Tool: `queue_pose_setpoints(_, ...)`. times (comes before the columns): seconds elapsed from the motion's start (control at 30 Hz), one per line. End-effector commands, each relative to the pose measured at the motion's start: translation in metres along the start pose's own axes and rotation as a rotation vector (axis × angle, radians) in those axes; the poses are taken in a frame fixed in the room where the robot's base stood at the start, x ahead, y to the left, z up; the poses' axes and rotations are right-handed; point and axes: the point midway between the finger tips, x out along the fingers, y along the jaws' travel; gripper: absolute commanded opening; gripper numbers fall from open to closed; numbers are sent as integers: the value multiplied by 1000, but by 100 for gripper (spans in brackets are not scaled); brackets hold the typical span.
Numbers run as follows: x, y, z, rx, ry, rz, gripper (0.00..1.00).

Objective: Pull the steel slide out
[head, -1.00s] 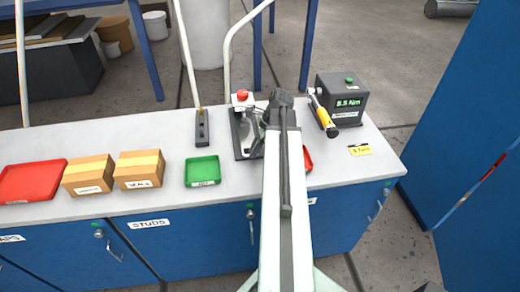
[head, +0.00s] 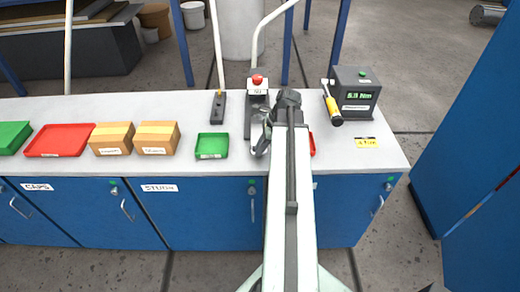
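A dark grey fixture (head: 254,100) with a red button (head: 257,79) and a white label stands at the back of the grey bench. My arm reaches over the bench just right of it, and its dark wrist joint is level with the fixture. A shiny grey metal shape (head: 261,140) shows at the fixture's front right, partly behind my arm. I cannot tell whether it is the steel slide or part of my gripper. My gripper's fingers are not clearly visible, and their opening and any contact are hidden.
A green tray (head: 212,146) lies left of the fixture, a black-based post (head: 219,106) behind it. A red tray (head: 312,146) is partly hidden right of my arm. A torque tester (head: 355,93) and yellow-handled wrench (head: 332,108) stand right. Boxes (head: 157,137) sit left.

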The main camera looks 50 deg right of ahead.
Motion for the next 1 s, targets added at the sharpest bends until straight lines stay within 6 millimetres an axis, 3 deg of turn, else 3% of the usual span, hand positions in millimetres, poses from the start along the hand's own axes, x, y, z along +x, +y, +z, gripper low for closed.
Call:
queue_pose_setpoints(0.43,-8,-1,-6,9,3,-4,32)
queue_pose_setpoints(0.8,-71,-1,-3,10,3,-4,32)
queue_pose_setpoints(1.0,-82,0,-5,9,3,-3,32)
